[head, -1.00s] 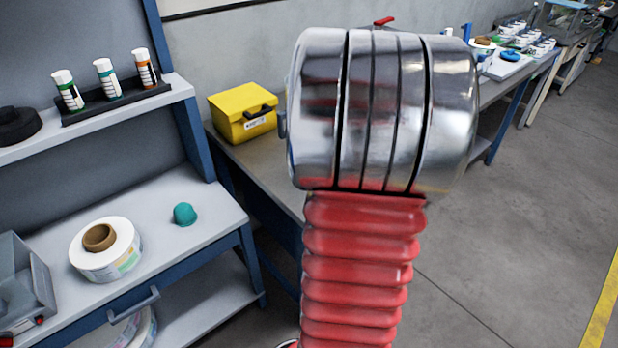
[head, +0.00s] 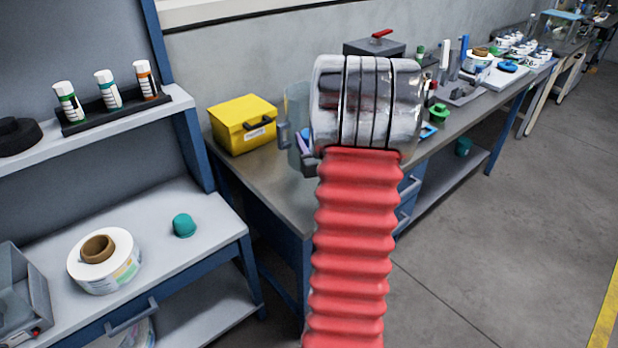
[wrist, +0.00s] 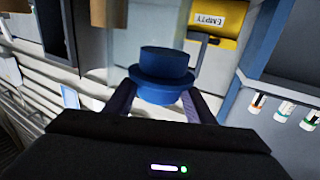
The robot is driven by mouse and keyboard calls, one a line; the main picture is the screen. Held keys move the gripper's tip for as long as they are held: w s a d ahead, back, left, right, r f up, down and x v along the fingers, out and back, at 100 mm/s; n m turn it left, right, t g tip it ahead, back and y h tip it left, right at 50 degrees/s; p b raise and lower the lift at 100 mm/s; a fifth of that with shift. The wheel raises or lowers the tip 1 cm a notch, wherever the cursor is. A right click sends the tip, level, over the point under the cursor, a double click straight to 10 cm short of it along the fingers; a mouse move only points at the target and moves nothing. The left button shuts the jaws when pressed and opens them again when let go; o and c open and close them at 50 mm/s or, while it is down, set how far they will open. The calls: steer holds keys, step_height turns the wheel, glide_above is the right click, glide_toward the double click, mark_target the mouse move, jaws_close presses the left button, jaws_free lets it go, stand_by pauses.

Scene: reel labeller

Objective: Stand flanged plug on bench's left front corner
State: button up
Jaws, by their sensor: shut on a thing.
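The flanged plug (wrist: 163,75) is blue, with a round top above a wider flange. In the wrist view it sits between the two dark fingers of my gripper (wrist: 163,98), which is shut on it. In the head view my arm hides most of my gripper; a bit of blue and one finger (head: 302,145) show left of the wrist. The bench (head: 262,178) has a grey top and blue legs. The plug appears to be held above the bench top; its height is unclear. My arm covers part of the bench's front edge.
A yellow box (head: 242,122) stands at the bench's back left, with a clear jug-like container (head: 296,100) beside it. A dark box with a red handle (head: 376,47) and several small items stand farther right. A shelf unit (head: 205,222) adjoins on the left. The bench's left front looks clear.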

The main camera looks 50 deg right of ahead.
step_height(320, 180, down, 10)
steer(key=shift+r, duration=0.1)
stand_by(0.4)
steer(key=shift+f, duration=1.85)
steer(key=o, duration=1.1)
steer(key=shift+f, duration=0.1)
steer(key=v, duration=1.2)
